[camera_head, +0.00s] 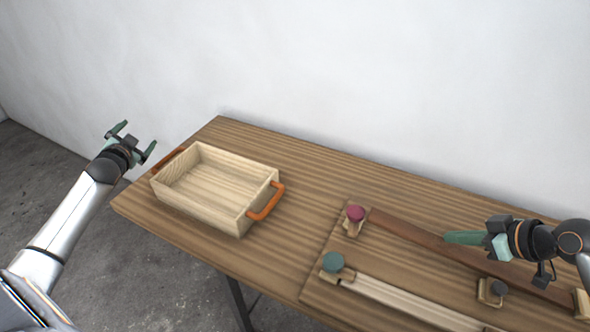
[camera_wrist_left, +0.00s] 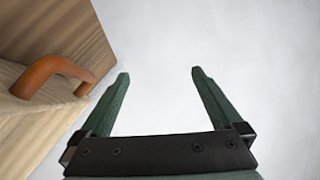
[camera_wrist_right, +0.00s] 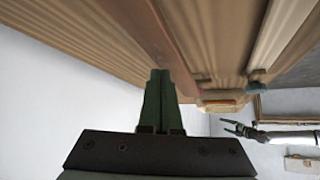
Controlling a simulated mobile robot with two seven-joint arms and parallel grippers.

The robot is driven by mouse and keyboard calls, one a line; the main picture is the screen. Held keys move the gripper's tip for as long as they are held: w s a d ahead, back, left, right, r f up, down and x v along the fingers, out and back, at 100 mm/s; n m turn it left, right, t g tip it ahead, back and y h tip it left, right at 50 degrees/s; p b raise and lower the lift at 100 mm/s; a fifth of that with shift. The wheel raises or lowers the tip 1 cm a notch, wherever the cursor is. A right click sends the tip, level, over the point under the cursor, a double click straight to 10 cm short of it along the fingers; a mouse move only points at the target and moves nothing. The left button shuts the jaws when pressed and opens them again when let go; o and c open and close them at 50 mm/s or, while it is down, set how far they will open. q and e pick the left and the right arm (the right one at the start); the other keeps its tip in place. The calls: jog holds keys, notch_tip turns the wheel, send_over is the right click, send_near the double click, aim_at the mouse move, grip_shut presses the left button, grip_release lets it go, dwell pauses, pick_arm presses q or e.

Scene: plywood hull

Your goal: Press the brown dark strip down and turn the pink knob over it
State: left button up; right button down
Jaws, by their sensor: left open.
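The brown dark strip (camera_head: 405,233) lies slantwise on a board at the right of the table. The pink knob (camera_head: 355,212) sits on a small wooden block at the strip's left end. My right gripper (camera_head: 447,237) is shut, its fingers together, at the middle of the strip. The right wrist view shows the dark strip (camera_wrist_right: 158,35) running up to its fingertips (camera_wrist_right: 160,74); whether they touch cannot be told. My left gripper (camera_head: 133,140) is open and empty in the air beyond the table's left end, also in the left wrist view (camera_wrist_left: 157,78).
An empty wooden tray (camera_head: 203,204) with orange handles stands on the table's left part. A teal knob (camera_head: 333,262) sits at the end of a pale strip (camera_head: 400,300). A dark knob (camera_head: 499,287) stands near my right gripper. The wall rises behind the table.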

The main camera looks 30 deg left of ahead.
pick_arm(q)
jog(key=w+d+f+n+t+h, duration=0.1)
jog(key=w+d+n+h, duration=0.25)
jog(key=d, duration=0.65)
notch_tip(320, 180, up, 4)
jog(key=m+g+h, duration=1)
jog(key=m+h, duration=0.3)
jog(key=h, duration=0.1)
send_over(356, 216)
jog(key=w+a, duration=0.1)
jog(key=w, duration=0.2)
jog(key=shift+s+f, duration=0.15)
jog(key=d+m+g+y, duration=0.1)
jog(key=s+m+y, duration=0.1)
jog(key=shift+s+d+f+m+g, duration=0.1)
jog(key=shift+s+d+m+g, duration=0.1)
jog(key=shift+d+m+g, duration=0.2)
jog(key=f+m+y, duration=0.1)
jog(key=f, duration=0.2)
jog(key=s+f+m+g+y, duration=0.1)
jog(key=f+y, duration=0.1)
jog(key=f, duration=0.1)
jog(key=a+f+m+y, duration=0.1)
jog(key=f+y, duration=0.1)
jog(key=f, duration=0.2)
jog(key=shift+s+m+g, duration=0.15)
jog(key=shift+m+g, duration=0.1)
jog(key=shift+g, duration=0.05)
